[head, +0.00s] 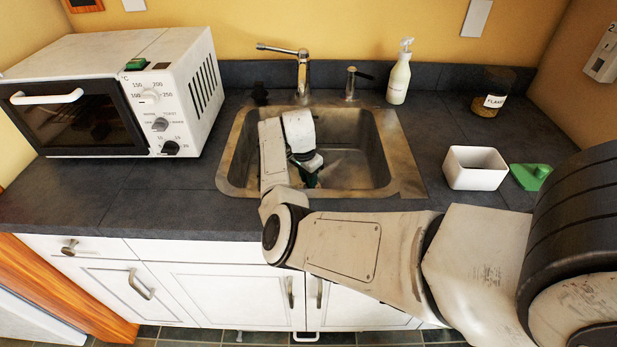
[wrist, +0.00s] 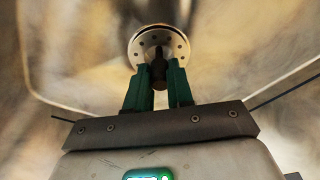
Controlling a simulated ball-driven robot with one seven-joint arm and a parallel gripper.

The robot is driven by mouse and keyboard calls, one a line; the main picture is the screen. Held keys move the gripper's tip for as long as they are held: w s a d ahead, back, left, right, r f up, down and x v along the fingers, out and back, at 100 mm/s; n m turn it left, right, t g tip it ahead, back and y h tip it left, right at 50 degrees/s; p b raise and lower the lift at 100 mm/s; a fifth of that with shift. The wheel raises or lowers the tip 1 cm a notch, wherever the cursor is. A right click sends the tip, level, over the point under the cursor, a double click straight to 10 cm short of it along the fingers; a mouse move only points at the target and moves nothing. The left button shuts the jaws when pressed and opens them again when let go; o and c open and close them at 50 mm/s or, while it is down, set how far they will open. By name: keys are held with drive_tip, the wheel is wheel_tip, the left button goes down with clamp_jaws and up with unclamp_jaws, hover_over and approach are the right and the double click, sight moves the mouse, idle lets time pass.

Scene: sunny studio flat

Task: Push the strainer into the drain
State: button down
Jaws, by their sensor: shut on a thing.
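My arm reaches down into the metal sink (head: 408,180) in the head view. My gripper (wrist: 160,72) points at the sink floor, its green fingers shut on the dark knob of the strainer (wrist: 160,56). In the wrist view a round metal flange with small holes, the drain (wrist: 180,44), surrounds the knob. I cannot tell how deep the strainer sits in it, as the fingers hide part of it. In the head view my wrist hides the drain and the strainer, and only a bit of the gripper (head: 310,178) shows.
The faucet (head: 303,70) stands behind the sink. A white toaster oven (head: 120,90) is left of it. A soap bottle (head: 399,75), a jar (head: 492,95), a white box (head: 475,168) and a green wedge (head: 531,177) stand on the right. The sink walls surround my gripper.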

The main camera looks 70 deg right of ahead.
drive_tip(key=shift+s+a+f, duration=0.1)
drive_tip(key=shift+f, duration=0.5)
idle(1.1)
drive_tip(key=c, duration=0.9)
unclamp_jaws()
drive_tip(key=shift+r, duration=0.15)
drive_tip(key=shift+o, duration=0.5)
drive_tip(key=o, duration=0.4)
drive_tip(key=shift+c, duration=0.2)
drive_tip(key=shift+r, duration=0.15)
wheel_tip(320, 180, up, 7)
drive_tip(key=p, duration=0.6)
drive_tip(key=shift+w+a, duration=0.25)
drive_tip(key=shift+a, duration=0.2)
drive_tip(key=shift+f, duration=0.2)
